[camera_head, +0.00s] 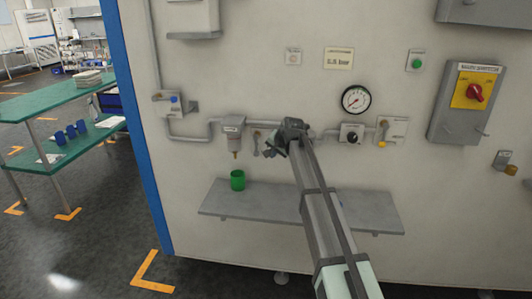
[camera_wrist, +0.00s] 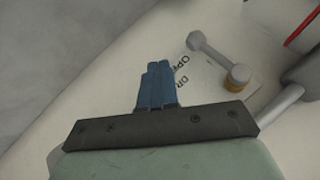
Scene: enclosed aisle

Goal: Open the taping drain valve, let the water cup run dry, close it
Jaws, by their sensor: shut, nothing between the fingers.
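In the wrist view a grey lever (camera_wrist: 214,58) with a knobbed end sits on a brass pivot, over a pale plate (camera_wrist: 190,88) with partly hidden lettering that reads "OPEN" and "DR". My gripper (camera_wrist: 158,66) has its blue fingers shut and empty, over the plate, left of the lever and apart from it in the picture. In the head view my gripper (camera_head: 272,150) is at the wall, right of a small lever (camera_head: 257,144). Left of that hangs a grey filter bowl (camera_head: 234,138) with a brass tip below. Whether it holds water cannot be seen.
A green cup (camera_head: 237,180) stands on a grey wall shelf (camera_head: 270,208), below the bowl. A pipe (camera_head: 195,139) runs along the wall. A pressure gauge (camera_head: 356,99), a black-knobbed regulator (camera_head: 351,135) and a yellow-tipped valve (camera_head: 382,143) are to the right of my arm.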

